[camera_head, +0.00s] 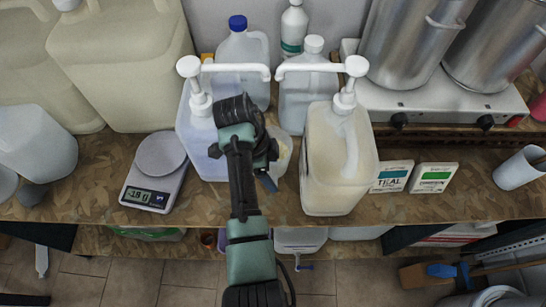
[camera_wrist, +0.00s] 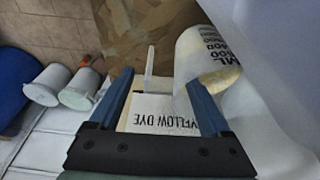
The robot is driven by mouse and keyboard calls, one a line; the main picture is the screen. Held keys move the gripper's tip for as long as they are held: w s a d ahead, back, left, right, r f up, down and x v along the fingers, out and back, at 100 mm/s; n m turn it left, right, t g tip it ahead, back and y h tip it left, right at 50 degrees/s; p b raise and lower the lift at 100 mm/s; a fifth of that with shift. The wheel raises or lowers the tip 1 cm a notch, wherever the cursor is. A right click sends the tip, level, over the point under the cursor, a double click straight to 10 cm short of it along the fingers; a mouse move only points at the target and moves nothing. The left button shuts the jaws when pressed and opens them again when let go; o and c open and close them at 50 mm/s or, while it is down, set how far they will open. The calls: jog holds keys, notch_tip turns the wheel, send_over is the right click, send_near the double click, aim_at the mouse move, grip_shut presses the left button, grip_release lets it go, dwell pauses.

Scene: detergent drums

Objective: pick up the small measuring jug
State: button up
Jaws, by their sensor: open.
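A small translucent measuring jug (camera_wrist: 207,55) with a printed ML scale and a pale yellowish inside shows in the wrist view, just right of the right finger, which overlaps its edge. In the head view the jug (camera_head: 284,152) is partly hidden behind my gripper, between two pump drums. My gripper (camera_wrist: 160,88) is open, its blue fingers spread, with nothing held between them. A white label reading YELLOW DYE (camera_wrist: 160,113) shows between the fingers, farther off. In the head view my gripper (camera_head: 267,181) is small and mostly hidden by my arm.
Pump drums stand left (camera_head: 203,135) and right (camera_head: 335,160) of the jug, close by. Jugs (camera_head: 240,60) stand behind. A scale (camera_head: 152,188) is at left; label cards (camera_head: 433,178) and a grey cup (camera_head: 519,168) are at right. The counter's front strip is mostly free.

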jog(key=shift+c, duration=0.3)
grip_shut()
jog(key=shift+r, duration=0.15)
dwell(0.3)
